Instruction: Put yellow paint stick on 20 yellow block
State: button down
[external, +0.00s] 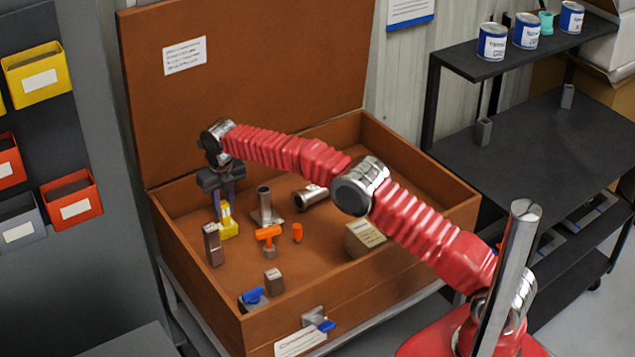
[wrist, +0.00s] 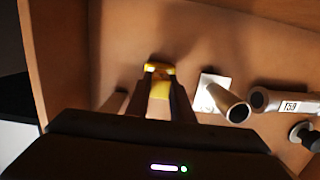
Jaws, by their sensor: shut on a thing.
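My gripper (external: 224,206) points down inside the left part of the wooden crate. It is shut on a small yellow piece (external: 225,211), which looks like the yellow paint stick. Directly below it is a yellow block (external: 229,230) on the crate floor. The stick and block overlap in view, so I cannot tell whether they touch. In the wrist view, my gripper (wrist: 160,82) has yellow between its dark fingers, the stick (wrist: 160,91), with more yellow, likely the block (wrist: 157,68), just past the fingertips. No number is readable on the block.
The open crate (external: 365,294) has its lid raised behind. Around my gripper are a grey-brown block (external: 213,244), a metal pipe on a plate (external: 265,206), an orange-handled valve (external: 268,237), and a lying pipe fitting (external: 311,197). A cardboard box (external: 364,238) sits right.

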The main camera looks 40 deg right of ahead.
jog(key=c, duration=1.6)
grip_release()
jog(key=shift+f, duration=0.1)
jog(key=shift+o, duration=0.2)
notch_tip(320, 180, up, 12)
jog(key=s, duration=0.1)
jog(key=shift+s, duration=0.2)
